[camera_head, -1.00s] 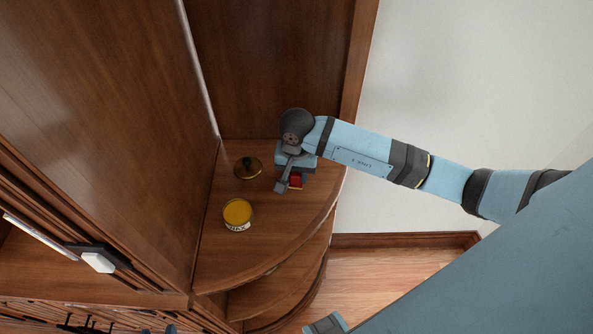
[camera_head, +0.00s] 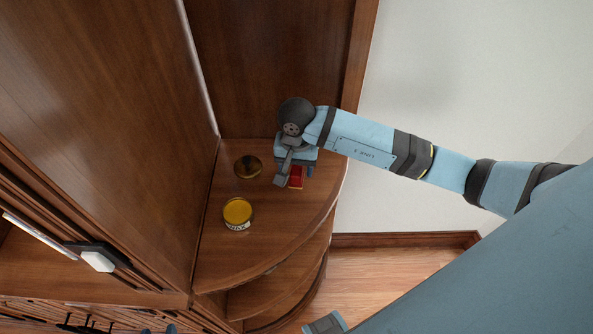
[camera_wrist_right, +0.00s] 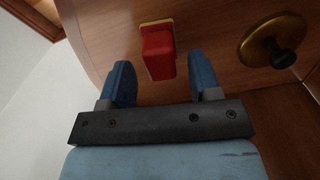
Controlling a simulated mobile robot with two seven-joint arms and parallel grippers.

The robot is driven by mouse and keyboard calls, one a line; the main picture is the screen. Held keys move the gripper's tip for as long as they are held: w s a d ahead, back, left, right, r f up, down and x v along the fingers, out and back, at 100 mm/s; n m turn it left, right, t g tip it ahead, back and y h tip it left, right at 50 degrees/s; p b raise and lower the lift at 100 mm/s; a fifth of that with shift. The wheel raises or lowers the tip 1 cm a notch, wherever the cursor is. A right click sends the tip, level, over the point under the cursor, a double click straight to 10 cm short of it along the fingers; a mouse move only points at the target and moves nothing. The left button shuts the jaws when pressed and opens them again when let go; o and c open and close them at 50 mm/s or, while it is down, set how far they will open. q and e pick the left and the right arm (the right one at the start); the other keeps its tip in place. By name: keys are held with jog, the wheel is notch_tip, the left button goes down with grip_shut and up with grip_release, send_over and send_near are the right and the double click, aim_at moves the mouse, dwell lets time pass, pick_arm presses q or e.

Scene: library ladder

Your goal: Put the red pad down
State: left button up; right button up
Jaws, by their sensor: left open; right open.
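The red pad (camera_head: 296,178), a small red block on a yellowish base, rests on the rounded wooden shelf (camera_head: 225,263). It also shows in the right wrist view (camera_wrist_right: 158,54), just beyond the fingertips.
An open tin of yellow wax (camera_head: 237,212) stands on the shelf, left of the pad. A brass lid (camera_head: 248,167) with a dark knob lies behind it. Cabinet walls close in the back and left. The shelf's curved front is clear.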

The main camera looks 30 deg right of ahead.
aim_at(297, 170)
notch_tip(297, 170, up, 10)
jog(key=b, duration=0.1)
jog(key=shift+f, duration=0.15)
dwell(0.5)
